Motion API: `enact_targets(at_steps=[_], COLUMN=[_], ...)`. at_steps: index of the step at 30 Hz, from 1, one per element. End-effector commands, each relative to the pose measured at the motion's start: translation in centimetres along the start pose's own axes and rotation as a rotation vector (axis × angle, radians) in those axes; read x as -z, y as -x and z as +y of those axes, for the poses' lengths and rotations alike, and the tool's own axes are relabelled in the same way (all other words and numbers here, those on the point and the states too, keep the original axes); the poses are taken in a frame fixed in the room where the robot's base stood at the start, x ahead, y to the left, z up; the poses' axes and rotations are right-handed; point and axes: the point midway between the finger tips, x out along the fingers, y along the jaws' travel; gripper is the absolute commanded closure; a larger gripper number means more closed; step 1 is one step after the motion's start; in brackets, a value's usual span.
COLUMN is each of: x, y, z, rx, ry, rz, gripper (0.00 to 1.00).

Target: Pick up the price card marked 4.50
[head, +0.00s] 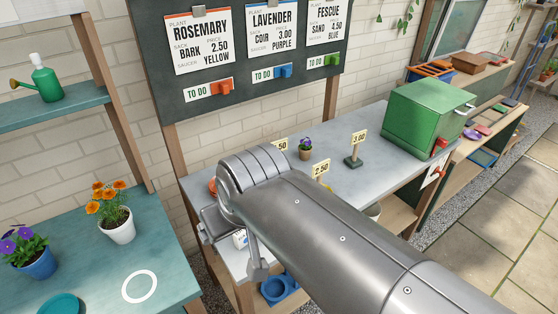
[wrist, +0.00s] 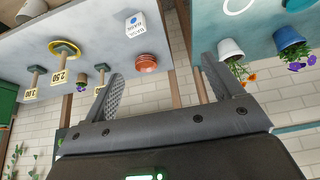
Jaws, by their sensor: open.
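A price card ending in .50 (head: 283,145) stands at the back of the grey bench, its left part hidden by my arm. It is likely the 4.50 card, but its first digit is not readable. The upside-down wrist view shows a third card (wrist: 99,91) left of my fingers, too small to read. The 2.50 card (head: 320,168) and the 3.00 card (head: 359,136) stand farther right on the bench; the wrist view also shows both, the 2.50 card (wrist: 59,78) and the 3.00 card (wrist: 32,93). My gripper (wrist: 161,67) is open and empty, apart from the cards.
A small potted purple plant (head: 305,147) stands beside the .50 card. A green box (head: 420,118) stands at the bench's right. Orange-red saucers (wrist: 147,62) and a white-and-blue sack (wrist: 135,25) are near my fingers. The teal table (head: 95,255) holds flower pots at left.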

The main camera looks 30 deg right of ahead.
Motion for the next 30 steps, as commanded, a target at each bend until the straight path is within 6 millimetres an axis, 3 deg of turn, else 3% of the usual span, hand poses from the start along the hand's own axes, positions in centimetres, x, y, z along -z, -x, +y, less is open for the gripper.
enact_targets(at_steps=[13, 17, 23, 30], x=[0.0, 1.0, 5.9, 12.9], y=[0.0, -0.1, -1.1, -3.9], z=[0.0, 0.3, 2.0, 6.1], rx=[0.0, -0.003, -0.014, -0.023], ry=[0.0, -0.002, -0.009, -0.018], rz=[0.0, -0.005, -0.028, -0.054], gripper=[0.11, 0.11, 0.11, 0.11])
